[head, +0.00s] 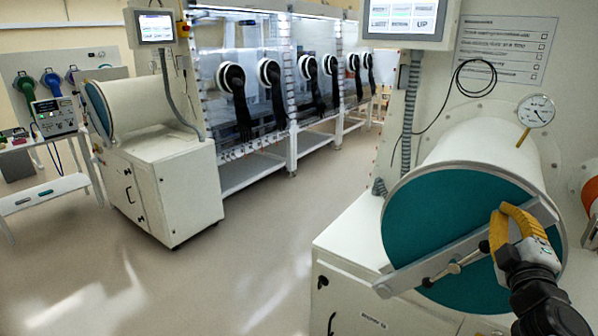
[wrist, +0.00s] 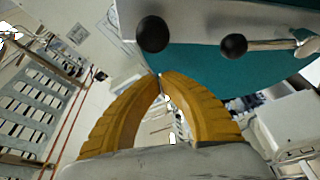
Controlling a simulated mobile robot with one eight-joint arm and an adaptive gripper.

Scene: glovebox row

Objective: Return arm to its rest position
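My gripper (head: 506,212) has yellow ribbed fingers and is at the right of the head view, in front of the round teal door (head: 425,225). In the wrist view my gripper (wrist: 163,76) has its fingertips together, with nothing visible between them. The door has a pale diagonal bar (head: 405,280) and a handle with black knobs (head: 455,268). In the wrist view, a black knob (wrist: 152,34) shows just beyond the fingertips, and another knob (wrist: 233,46) lies to the right. Contact between gripper and door hardware cannot be told.
The door closes a white cylinder (head: 480,150) above a white cabinet (head: 350,235). A dial gauge (head: 536,110) and a screen (head: 405,18) are near it. Another cabinet (head: 190,185), a cart (head: 45,190) and gloveboxes (head: 240,80) stand farther back. The floor (head: 240,270) between is clear.

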